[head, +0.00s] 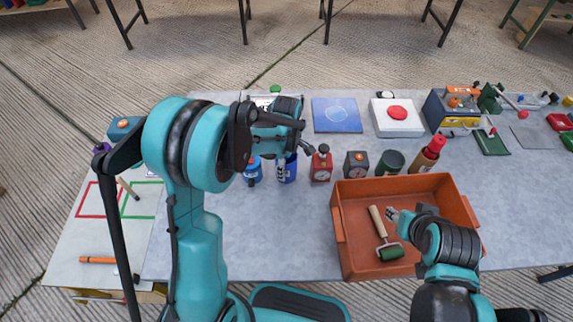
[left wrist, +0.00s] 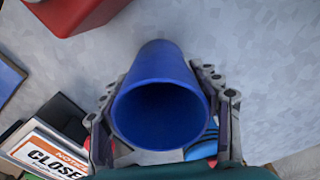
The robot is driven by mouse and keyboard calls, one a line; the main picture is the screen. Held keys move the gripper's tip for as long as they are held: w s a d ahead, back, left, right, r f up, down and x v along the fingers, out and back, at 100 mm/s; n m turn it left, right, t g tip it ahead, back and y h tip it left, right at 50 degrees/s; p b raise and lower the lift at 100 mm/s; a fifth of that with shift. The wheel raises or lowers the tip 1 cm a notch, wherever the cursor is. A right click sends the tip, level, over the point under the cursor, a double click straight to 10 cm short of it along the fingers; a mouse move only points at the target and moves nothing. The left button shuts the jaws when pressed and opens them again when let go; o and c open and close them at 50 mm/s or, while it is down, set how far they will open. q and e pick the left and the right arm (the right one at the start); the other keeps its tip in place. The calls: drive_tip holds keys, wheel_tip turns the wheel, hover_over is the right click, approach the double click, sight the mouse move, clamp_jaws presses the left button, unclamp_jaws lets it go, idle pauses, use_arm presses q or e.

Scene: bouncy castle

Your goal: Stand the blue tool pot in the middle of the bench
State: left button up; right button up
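The crate holds a roller (head: 384,235). A blue bottle (head: 252,172) stands left of the pot, a red timer-like box (head: 321,165) right of it. A dark box (head: 356,164), green pot (head: 389,162) and red-capped bottle (head: 428,155) follow. Bench in front of the pot is clear.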

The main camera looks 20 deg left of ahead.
use_arm(q)
drive_tip(key=shift+o, duration=0.9)
drive_tip(key=shift+r, duration=0.2)
wheel_tip(320, 180, up, 11)
drive_tip(key=p, duration=0.4)
drive_tip(key=s+a+r+m+t, duration=0.1)
drive_tip(key=s+r+m+t, duration=0.2)
drive_tip(key=s+m, duration=0.5)
drive_tip(key=s+a+r+m+t, duration=0.1)
drive_tip(key=s+r+m+t, duration=0.3)
drive_tip(key=s+m, duration=0.4)
drive_tip(key=shift+s+a+r+m, duration=0.4)
drive_tip(key=shift+s+r, duration=0.1)
drive_tip(key=shift+r, duration=0.2)
